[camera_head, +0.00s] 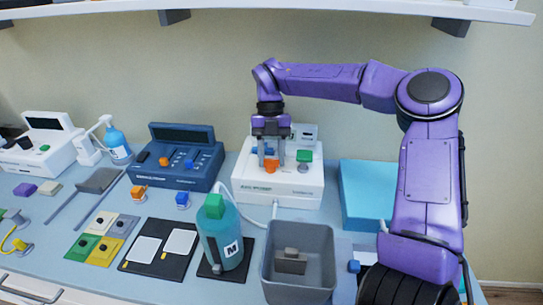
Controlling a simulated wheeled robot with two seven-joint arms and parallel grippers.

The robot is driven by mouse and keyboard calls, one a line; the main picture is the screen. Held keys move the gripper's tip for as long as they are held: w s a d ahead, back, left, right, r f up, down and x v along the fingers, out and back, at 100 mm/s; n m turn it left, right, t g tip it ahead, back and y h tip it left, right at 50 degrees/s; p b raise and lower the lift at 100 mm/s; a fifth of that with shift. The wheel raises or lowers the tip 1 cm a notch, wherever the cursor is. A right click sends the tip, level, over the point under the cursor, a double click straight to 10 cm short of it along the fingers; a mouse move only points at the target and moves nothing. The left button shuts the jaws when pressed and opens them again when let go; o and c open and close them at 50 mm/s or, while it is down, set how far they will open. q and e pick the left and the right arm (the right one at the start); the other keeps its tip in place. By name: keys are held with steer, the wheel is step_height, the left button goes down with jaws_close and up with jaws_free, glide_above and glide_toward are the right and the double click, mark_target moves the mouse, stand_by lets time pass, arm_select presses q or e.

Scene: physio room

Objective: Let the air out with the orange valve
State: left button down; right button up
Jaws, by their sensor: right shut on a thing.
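A white box-shaped device (250,186) stands at the back middle of the table, with a tube running from its front. On its top are an orange valve (271,164), a blue part (262,150) and a green knob (304,156). My right gripper (271,158) reaches down onto the device from above, shut on the orange valve, with its fingers on either side. The fingers partly hide the valve and the blue part. How far the valve is turned cannot be told. My left gripper is not in view.
A teal bottle marked M (221,235) and a grey bin (300,243) stand in front of the device. A dark blue device (180,158) is to its left, and a light blue block (367,190) to its right. A shelf (300,6) runs above.

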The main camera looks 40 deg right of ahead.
steer(key=shift+w+d+r, duration=0.1)
steer(key=o, duration=0.9)
steer(key=shift+o, duration=0.8)
steer(key=shift+w, duration=0.1)
steer(key=p+v, duration=0.1)
steer(key=v, duration=0.9)
steer(key=shift+d+r, duration=0.1)
steer(key=shift+r, duration=0.05)
